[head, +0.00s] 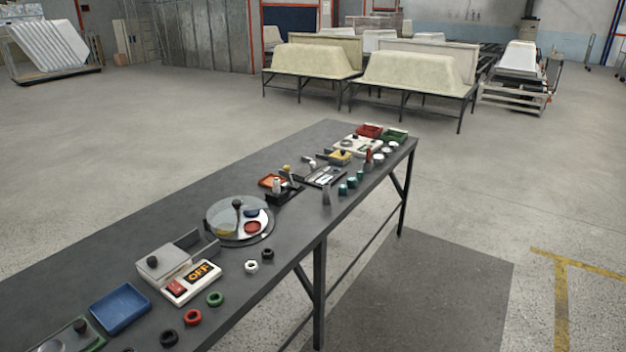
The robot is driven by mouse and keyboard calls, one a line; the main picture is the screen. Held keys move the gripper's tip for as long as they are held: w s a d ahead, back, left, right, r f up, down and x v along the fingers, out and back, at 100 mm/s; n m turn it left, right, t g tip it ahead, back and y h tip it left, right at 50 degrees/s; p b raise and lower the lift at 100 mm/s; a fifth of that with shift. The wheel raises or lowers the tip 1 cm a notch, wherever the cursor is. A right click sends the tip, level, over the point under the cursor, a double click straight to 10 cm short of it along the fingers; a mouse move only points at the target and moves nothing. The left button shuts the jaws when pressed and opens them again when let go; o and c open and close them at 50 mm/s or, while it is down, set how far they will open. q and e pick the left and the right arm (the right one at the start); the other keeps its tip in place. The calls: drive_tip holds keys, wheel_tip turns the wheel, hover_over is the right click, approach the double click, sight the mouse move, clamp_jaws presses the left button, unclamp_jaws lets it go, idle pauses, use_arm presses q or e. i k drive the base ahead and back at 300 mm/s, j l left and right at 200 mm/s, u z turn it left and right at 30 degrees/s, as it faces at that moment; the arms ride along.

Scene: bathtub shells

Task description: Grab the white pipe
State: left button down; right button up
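No long white pipe is plain to see. Small white pieces lie on a long dark table (110,254). A white ring (250,267) lies near the table's front edge beside a black ring (267,254). A small upright white piece (277,186) stands at a black holder (287,195) near the middle. More small white round pieces (378,158) lie at the far end. I cannot tell which of these is the white pipe. Neither of my grippers is in view.
The table carries a blue tray (121,307), a round turntable (239,222), an OFF switch box (190,284), a green ring (215,299), a red ring (193,317) and teal pieces (343,189). Bathtub shells (410,74) stand behind. The floor to the right is clear.

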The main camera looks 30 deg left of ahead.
sight(276, 181)
drive_tip(key=i+u, duration=0.15)
drive_tip(key=u, duration=0.45)
drive_tip(key=i+l+u, duration=0.5)
drive_tip(key=l, duration=0.2)
drive_tip(key=i+l, duration=0.2)
drive_tip(key=l, duration=0.15)
drive_tip(key=i+l, duration=0.2)
drive_tip(key=l, duration=0.2)
drive_tip(key=i+l+u, duration=0.1)
drive_tip(key=l, duration=0.25)
drive_tip(key=i+l, duration=0.3)
drive_tip(key=l+u, duration=0.05)
drive_tip(key=l, duration=0.05)
